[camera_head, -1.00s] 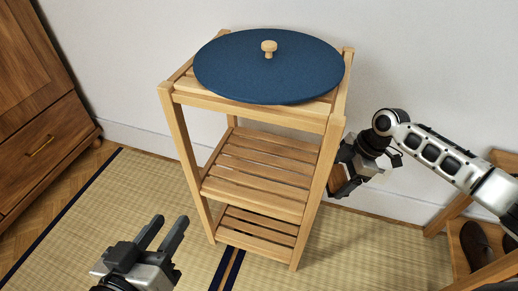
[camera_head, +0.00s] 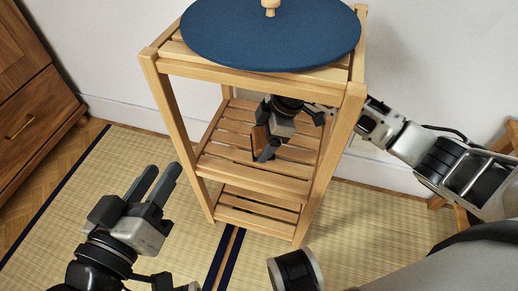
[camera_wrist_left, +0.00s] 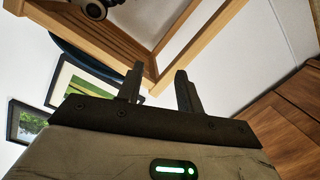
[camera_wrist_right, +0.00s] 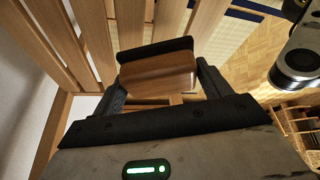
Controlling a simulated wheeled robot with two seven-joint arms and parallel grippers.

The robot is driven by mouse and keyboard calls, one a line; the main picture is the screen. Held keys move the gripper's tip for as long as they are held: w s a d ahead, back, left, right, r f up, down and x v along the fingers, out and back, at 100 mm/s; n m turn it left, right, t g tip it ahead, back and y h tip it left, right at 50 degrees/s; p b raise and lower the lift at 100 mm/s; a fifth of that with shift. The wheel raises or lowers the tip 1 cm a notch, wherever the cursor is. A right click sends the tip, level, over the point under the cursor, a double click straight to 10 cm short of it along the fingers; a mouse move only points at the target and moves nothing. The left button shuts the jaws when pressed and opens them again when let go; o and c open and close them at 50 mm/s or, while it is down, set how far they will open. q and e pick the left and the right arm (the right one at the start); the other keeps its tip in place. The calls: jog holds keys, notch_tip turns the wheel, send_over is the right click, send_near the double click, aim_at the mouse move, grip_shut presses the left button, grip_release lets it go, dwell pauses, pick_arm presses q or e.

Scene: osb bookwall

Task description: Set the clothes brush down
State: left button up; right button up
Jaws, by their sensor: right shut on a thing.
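The clothes brush (camera_wrist_right: 158,74) has a brown wooden back and a dark bristle strip. In the right wrist view it lies between the fingers of my right gripper (camera_wrist_right: 160,82), which is shut on it. In the head view the right gripper (camera_head: 262,143) reaches inside the wooden shelf stand (camera_head: 250,180), over its slatted middle shelf (camera_head: 215,148). The brush (camera_head: 260,138) shows there as a small brown block. I cannot tell whether it touches the slats. My left gripper (camera_head: 160,183) is open and empty, in front of the stand at left; its fingers show in the left wrist view (camera_wrist_left: 160,88).
A round dark blue board (camera_head: 270,40) with a wooden knob covers the stand's top. The stand's posts frame the right arm closely. A lower slatted shelf (camera_head: 258,214) is empty. A wooden cabinet (camera_head: 30,95) stands at left. The tatami floor (camera_head: 130,170) is clear.

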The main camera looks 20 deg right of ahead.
aim_at(259, 147)
jog(key=shift+w+a, duration=0.1)
jog(key=shift+a, duration=0.35)
jog(key=shift+a+f, duration=0.1)
jog(key=shift+f, duration=0.05)
notch_tip(259, 147, down, 2)
jog(key=shift+f+b, duration=0.15)
jog(key=shift+b, duration=0.75)
jog(key=shift+f+b, duration=0.3)
jog(key=shift+f, duration=0.25)
pick_arm(q)
jog(key=shift+w+r+t+h, duration=0.25)
jog(key=shift+r+t, duration=0.15)
jog(key=shift+r, duration=0.15)
jog(key=shift+w+r+t+h, duration=0.15)
jog(key=shift+w+r+t, duration=0.1)
jog(key=shift+r+t, duration=0.25)
pick_arm(e)
jog(key=o, duration=1)
